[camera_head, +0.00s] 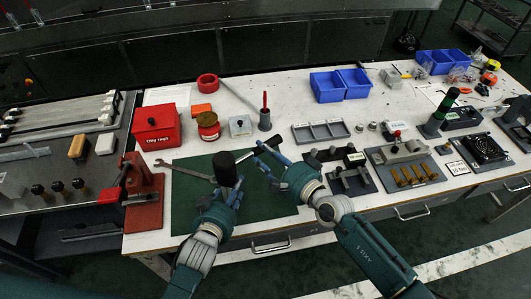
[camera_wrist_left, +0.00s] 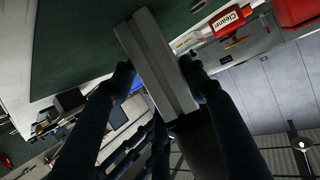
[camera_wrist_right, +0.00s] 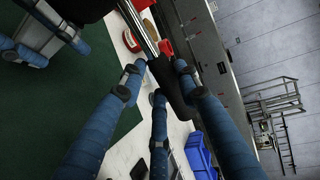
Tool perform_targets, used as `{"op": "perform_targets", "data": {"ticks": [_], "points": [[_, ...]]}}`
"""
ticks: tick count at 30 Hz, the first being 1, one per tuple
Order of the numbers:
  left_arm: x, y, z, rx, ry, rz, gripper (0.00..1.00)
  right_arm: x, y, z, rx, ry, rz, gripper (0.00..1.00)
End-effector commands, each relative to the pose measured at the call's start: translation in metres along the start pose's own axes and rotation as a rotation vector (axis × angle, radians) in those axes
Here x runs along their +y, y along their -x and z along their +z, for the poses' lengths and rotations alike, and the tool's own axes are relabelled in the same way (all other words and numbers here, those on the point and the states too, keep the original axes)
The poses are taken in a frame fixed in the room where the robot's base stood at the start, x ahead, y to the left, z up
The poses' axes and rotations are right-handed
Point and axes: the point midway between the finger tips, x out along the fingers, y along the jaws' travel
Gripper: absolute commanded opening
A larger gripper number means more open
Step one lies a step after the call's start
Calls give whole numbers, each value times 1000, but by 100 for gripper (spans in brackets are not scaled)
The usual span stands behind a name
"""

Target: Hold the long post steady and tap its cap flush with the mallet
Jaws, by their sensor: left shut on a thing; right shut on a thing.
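My left gripper (camera_head: 224,200) is shut on the long post (camera_wrist_left: 152,55), a grey squared bar with a lengthwise groove, above the green mat (camera_head: 185,205). The post is mostly hidden in the head view. My right gripper (camera_head: 279,163) is shut on the black grip (camera_wrist_right: 172,85) of the mallet, which has a metal shaft (camera_wrist_right: 139,27). The mallet's black head (camera_head: 225,168) is over my left gripper, at the post's upper end. I cannot tell whether it touches the post. I cannot make out the cap, which may be hidden behind the head.
A wrench (camera_head: 190,172) lies on the mat. Behind it stand a red box (camera_head: 158,125), a red jar (camera_head: 208,126) and a dark cup with a red tool (camera_head: 265,122). A red press (camera_head: 143,190) stands left of the mat. Fixtures (camera_head: 350,180) crowd the bench at right.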

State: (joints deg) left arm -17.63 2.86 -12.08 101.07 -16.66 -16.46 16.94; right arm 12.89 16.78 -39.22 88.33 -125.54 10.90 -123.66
Motion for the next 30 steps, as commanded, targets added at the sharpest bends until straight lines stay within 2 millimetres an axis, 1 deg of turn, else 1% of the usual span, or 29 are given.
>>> {"op": "perform_targets", "data": {"ticks": [1, 11, 21, 27, 30], "points": [[-1, 0, -1, 2, 1, -1, 21, 7, 0, 0, -1, 5, 11, 0], [-1, 0, -1, 3, 0, -1, 21, 10, 1, 0, -2, 9, 17, 0], [-1, 0, -1, 3, 0, -1, 21, -7, 4, 0, -1, 6, 14, 0], [0, 0, -1, 3, 0, 0, 21, -10, 3, 0, -1, 4, 8, 0], [0, 0, -1, 3, 0, 0, 21, -8, 2, 0, -1, 3, 7, 0]]}}
